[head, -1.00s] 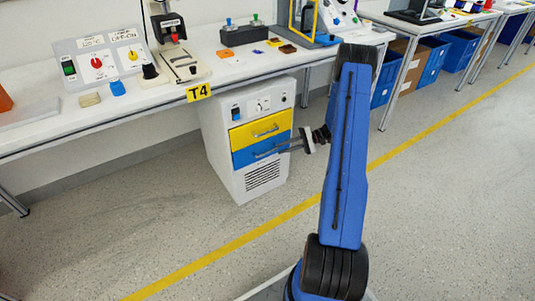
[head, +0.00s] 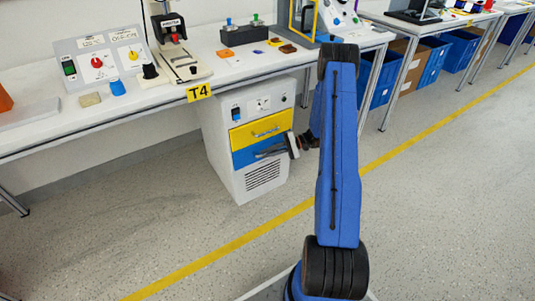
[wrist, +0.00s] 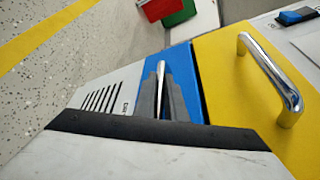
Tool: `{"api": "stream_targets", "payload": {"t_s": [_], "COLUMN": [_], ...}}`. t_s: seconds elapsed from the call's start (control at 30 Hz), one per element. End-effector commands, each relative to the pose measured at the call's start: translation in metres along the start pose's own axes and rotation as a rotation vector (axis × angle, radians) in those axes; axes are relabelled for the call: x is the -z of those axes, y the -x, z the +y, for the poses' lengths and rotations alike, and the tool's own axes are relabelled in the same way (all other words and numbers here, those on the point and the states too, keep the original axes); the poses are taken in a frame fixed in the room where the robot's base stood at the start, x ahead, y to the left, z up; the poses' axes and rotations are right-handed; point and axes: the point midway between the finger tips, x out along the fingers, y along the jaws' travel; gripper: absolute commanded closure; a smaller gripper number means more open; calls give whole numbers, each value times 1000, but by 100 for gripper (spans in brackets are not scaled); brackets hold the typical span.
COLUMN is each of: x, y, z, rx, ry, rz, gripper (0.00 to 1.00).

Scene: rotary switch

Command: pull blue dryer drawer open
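The white dryer (head: 228,180) stands under the bench, with a yellow drawer (head: 240,138) above a blue drawer (head: 241,158). The blue drawer looks flush with the front; it also shows in the wrist view (wrist: 183,57). Its silver handle (wrist: 162,72) lies between the grey fingers of my gripper (wrist: 165,97). The fingers are close on either side of the handle, but I cannot tell whether they press on it. In the head view my gripper (head: 284,149) is at the right part of the blue drawer's front, and its fingertips are hard to make out.
The yellow drawer's silver handle (wrist: 272,80) sticks out beside my gripper in the wrist view. The bench edge and T4 label (head: 198,92) are above the dryer. The floor (head: 150,230) in front is clear. Blue bins (head: 432,62) stand farther right.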

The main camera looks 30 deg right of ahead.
Motion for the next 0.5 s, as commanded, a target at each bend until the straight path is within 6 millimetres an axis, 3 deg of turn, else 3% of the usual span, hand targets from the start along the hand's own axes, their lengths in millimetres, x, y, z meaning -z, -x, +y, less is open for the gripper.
{"api": "stream_targets", "payload": {"t_s": [0.3, 0.5], "x": [-2, -18], "y": [1, 9], "z": [2, 13], "rx": [0, 1], "ry": [0, -2], "rz": [0, 1], "gripper": [100, 100]}}
